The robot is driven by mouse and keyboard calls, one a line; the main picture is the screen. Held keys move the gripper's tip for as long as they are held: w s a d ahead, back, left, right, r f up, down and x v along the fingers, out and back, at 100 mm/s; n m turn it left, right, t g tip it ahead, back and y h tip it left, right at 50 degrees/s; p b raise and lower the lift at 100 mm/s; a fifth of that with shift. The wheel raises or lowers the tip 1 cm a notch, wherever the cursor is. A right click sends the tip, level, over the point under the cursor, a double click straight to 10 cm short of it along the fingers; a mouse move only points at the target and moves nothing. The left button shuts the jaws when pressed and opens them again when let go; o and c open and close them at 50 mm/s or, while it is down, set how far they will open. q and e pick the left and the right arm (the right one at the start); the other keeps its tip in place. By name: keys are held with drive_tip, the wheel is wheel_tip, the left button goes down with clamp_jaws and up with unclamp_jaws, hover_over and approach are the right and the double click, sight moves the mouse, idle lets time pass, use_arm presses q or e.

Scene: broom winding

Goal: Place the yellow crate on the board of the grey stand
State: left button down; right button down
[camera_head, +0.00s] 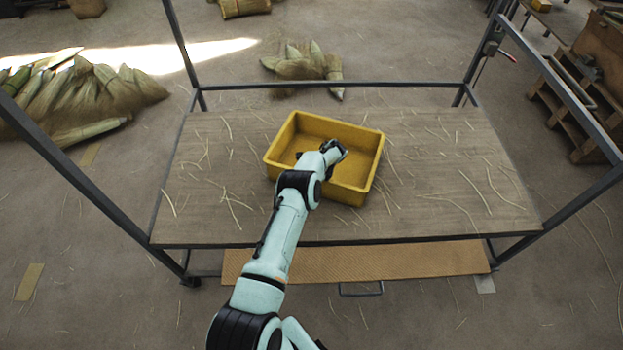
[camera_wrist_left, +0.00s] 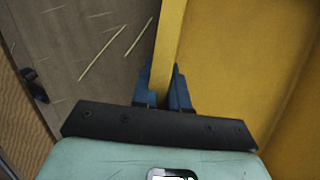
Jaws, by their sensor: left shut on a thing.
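The yellow crate (camera_head: 350,192) is an open, empty-looking box in the middle of the grey stand's board (camera_head: 460,175), turned slightly clockwise. It looks level; I cannot tell whether its base touches the board or hangs just above it. My left gripper (camera_head: 333,152) reaches over the crate's near side, and my wrist hides the fingertips in the head view. In the left wrist view the blue fingers (camera_wrist_left: 163,88) are shut on a wall of the crate (camera_wrist_left: 235,65), one on each side. My right gripper is in neither view.
The stand's grey posts (camera_head: 82,185) rise at its corners, with a rear bar (camera_head: 330,86) along the back. Straw strands lie on the board, which is otherwise clear left and right. A brown lower shelf (camera_head: 400,258) shows in front. Straw bundles (camera_head: 90,95) lie on the floor.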

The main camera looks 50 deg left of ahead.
use_arm(q)
drive_tip(key=shift+w+a+r, duration=0.1)
drive_tip(key=c, duration=1.1)
unclamp_jaws()
drive_tip(key=shift+c, duration=0.2)
drive_tip(key=v, duration=1.1)
drive_tip(key=shift+d+r+b, duration=0.35)
drive_tip(key=shift+b, duration=0.05)
